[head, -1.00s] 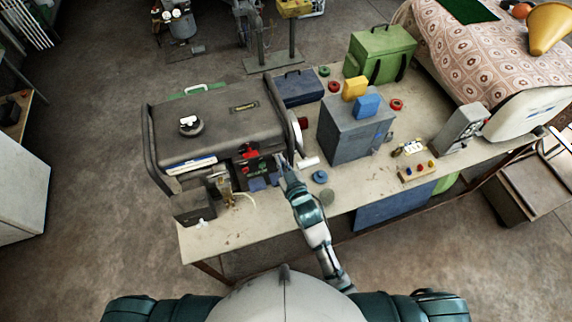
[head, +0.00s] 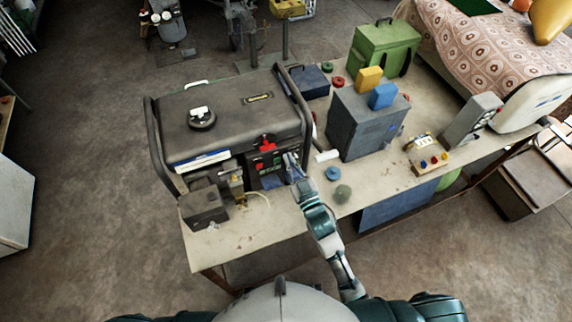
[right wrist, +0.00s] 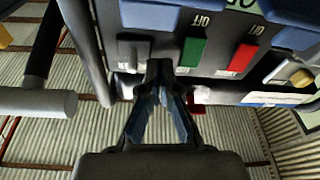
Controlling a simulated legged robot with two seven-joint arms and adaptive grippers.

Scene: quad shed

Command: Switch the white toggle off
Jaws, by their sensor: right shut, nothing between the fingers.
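The generator (head: 225,128) stands on the bench with a control panel on its front right. My right gripper (head: 287,160) is at the right part of the panel in the head view. My left gripper is out of view.
A grey box (head: 362,130) with yellow and blue blocks stands right of the generator. A white cylinder (head: 327,156) and a blue disc (head: 333,174) lie near my right arm. A small dark box (head: 203,207) stands at the bench's left front.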

